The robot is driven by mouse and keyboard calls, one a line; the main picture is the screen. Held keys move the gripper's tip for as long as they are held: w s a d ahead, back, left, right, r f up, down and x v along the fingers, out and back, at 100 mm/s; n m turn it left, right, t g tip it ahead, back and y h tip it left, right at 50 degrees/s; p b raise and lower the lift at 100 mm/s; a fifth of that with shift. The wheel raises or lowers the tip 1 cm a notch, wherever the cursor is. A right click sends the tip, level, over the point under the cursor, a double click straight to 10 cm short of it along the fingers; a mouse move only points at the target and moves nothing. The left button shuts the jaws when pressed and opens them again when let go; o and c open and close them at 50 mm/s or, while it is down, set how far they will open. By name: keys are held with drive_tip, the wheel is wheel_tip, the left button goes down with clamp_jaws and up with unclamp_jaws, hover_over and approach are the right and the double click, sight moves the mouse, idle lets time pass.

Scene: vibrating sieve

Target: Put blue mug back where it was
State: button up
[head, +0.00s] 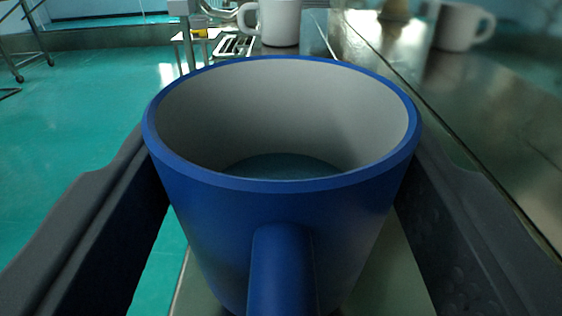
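The blue mug (340,225) fills the middle of the head view, upright, with its handle (283,270) toward the camera. Its inside is pale grey, with a dark bluish surface at the bottom. My gripper (283,190) has one dark finger on each side of the mug, and both appear to press against its walls. The mug's base is cut off at the bottom of the picture, so I cannot tell whether it touches the surface below.
A white mug (280,22) stands behind the blue mug on the metal counter (480,160). Another white mug (460,27) stands at the far right. Green floor (90,120) lies open on the left, with metal stand legs (30,40) at the far left.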

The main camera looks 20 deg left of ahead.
sight(280, 158)
drive_tip(key=shift+w+a+f, duration=0.2)
drive_tip(key=shift+w+f, duration=0.3)
drive_tip(key=shift+w+a+f, duration=0.15)
drive_tip(key=shift+w+f, duration=0.3)
drive_tip(key=shift+w, duration=0.05)
drive_tip(key=shift+f, duration=0.15)
drive_tip(key=o, duration=1.1)
drive_tip(key=shift+s, duration=0.1)
drive_tip(key=b+v, duration=0.2)
drive_tip(key=v, duration=0.7)
drive_tip(key=b, duration=0.3)
drive_tip(key=shift+s+d, duration=0.25)
drive_tip(key=shift+s, duration=0.1)
drive_tip(key=b+v, duration=0.2)
drive_tip(key=b, duration=0.2)
drive_tip(key=shift+a, duration=0.1)
